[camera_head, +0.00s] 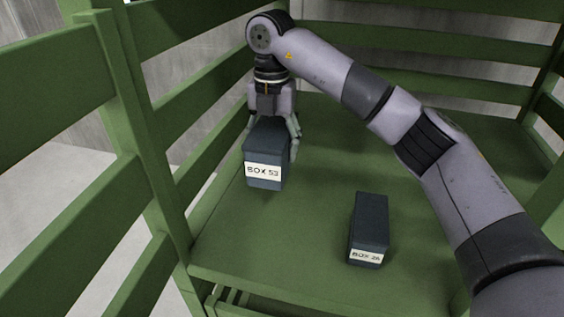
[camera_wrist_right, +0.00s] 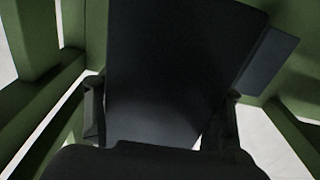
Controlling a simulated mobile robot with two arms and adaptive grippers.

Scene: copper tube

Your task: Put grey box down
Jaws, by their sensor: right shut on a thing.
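The grey box labelled BOX 53 (camera_head: 266,158) is at the left side of the green shelf (camera_head: 300,225) in the head view. My right gripper (camera_head: 271,133) comes down over it from above and is shut on it. The box looks upright; I cannot tell whether its base touches the shelf. In the right wrist view the box's dark top (camera_wrist_right: 165,75) fills the middle, with a gripper finger (camera_wrist_right: 94,108) on its left side and another (camera_wrist_right: 230,120) on its right. My left gripper is not in view.
A second grey box, labelled BOX 26 (camera_head: 369,230), stands on the shelf to the right and nearer the front. Green slatted sides (camera_head: 150,170) rise at the left and back. The shelf surface between the two boxes is clear.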

